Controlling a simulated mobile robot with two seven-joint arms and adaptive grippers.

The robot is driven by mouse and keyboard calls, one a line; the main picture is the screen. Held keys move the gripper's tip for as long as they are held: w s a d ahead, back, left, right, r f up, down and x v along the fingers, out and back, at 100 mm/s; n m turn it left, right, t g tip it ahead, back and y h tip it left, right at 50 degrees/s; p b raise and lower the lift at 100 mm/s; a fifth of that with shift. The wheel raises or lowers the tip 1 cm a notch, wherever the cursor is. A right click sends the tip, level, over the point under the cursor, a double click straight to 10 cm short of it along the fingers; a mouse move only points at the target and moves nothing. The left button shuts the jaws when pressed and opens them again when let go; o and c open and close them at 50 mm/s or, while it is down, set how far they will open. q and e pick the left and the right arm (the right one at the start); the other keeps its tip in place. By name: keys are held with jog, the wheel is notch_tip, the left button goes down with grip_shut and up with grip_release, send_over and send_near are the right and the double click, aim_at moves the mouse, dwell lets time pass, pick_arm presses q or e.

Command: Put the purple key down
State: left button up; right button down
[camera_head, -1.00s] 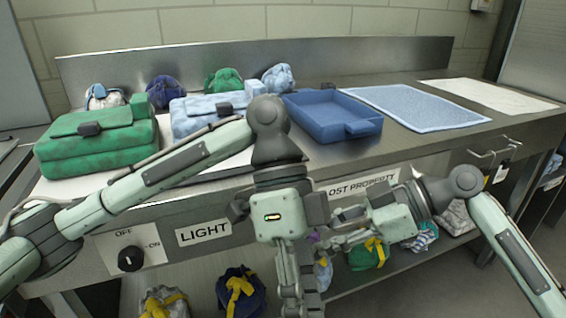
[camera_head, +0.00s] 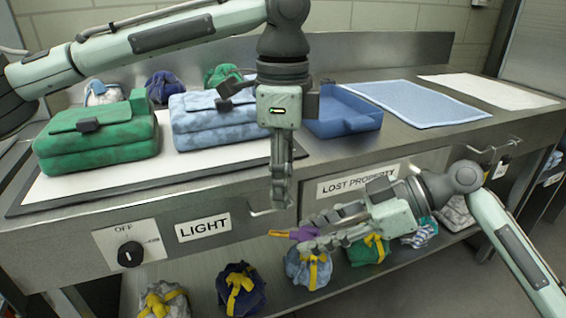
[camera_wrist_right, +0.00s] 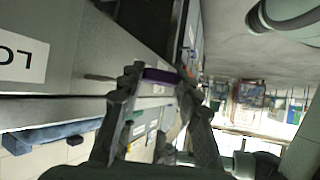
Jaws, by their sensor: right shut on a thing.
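The purple key (camera_head: 303,234) has a purple head and an orange-brown shaft pointing left. My right gripper (camera_head: 318,236) is shut on its head and holds it in the air before the bench front, under the LOST PROPERTY label. In the right wrist view the purple head (camera_wrist_right: 160,76) sits between the fingers, with the thin shaft sticking out left. My left gripper (camera_head: 282,195) points down, above and slightly left of the key and apart from it. Its fingers are seen edge-on, so their opening is unclear.
On the bench are a green bag (camera_head: 97,143), a light blue bag (camera_head: 215,128), a blue tray (camera_head: 345,118), a blue mat (camera_head: 418,103) and a white mat (camera_head: 488,92). Several tied pouches, including a navy one (camera_head: 240,290), sit on the shelf below. A drawer handle (camera_head: 268,210) is near the left fingers.

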aim_at(282, 232)
pick_arm(q)
notch_tip(282, 232, down, 8)
jog(key=shift+s+f, duration=0.1)
dwell(0.4)
grip_shut()
pick_arm(e)
jog(key=c, duration=1)
grip_release()
